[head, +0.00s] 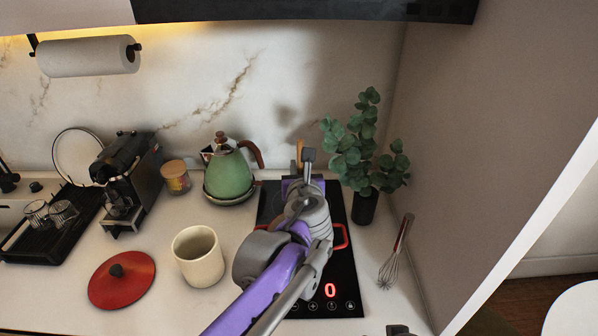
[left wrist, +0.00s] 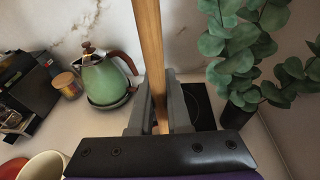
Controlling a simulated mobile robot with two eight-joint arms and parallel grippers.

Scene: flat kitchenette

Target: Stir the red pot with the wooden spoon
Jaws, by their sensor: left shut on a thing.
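My left gripper (head: 303,168) is over the back of the cooktop, shut on the wooden spoon (head: 300,152). In the left wrist view the spoon's handle (left wrist: 150,55) stands nearly upright between the two fingers (left wrist: 157,112). The spoon's lower end is hidden. The red pot (head: 343,237) is on the black cooktop, mostly hidden behind my left arm; mainly its red right handle shows. I cannot tell whether the spoon is inside it. A small dark part at the bottom right edge (head: 399,330) may be my right gripper; its jaws do not show.
A red lid (head: 121,280) and a cream crock (head: 198,257) are left of the cooktop (head: 342,283). A green kettle (head: 229,174) stands behind. A coffee machine (head: 128,180) is at left.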

